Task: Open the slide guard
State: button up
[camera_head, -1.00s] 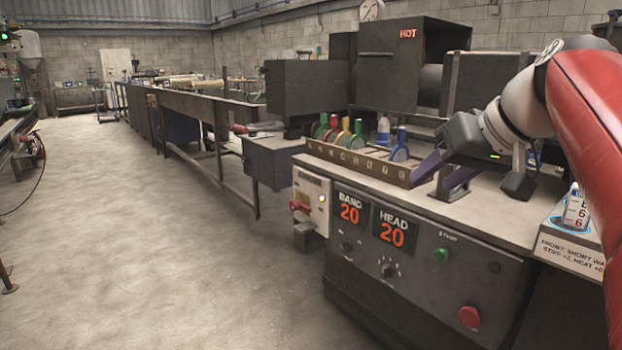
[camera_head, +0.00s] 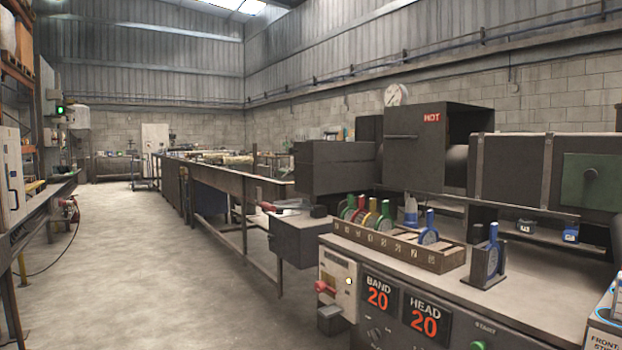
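A dark metal housing marked HOT (camera_head: 425,150) stands on the machine behind the worktop, right of centre. It has a bar handle on its front face, and a dark cylinder (camera_head: 456,166) shows at its right side. This housing may be the slide guard; no label says so, and I cannot tell whether it is open or shut. A lower dark box (camera_head: 335,167) adjoins it on the left. My gripper is out of view.
The worktop holds a rack (camera_head: 395,247) of coloured disc tools and a blue disc tool in a dark stand (camera_head: 487,258). BAND (camera_head: 379,291) and HEAD (camera_head: 425,317) displays both read 20. A long trough (camera_head: 225,183) runs back left. Floor at left (camera_head: 150,260) is clear.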

aim_at(306, 152)
jog(key=i+j+u, duration=0.15)
jog(key=i+j, duration=0.6)
jog(key=i+j+u, duration=0.15)
jog(key=i+j, duration=0.5)
jog(key=i, duration=0.2)
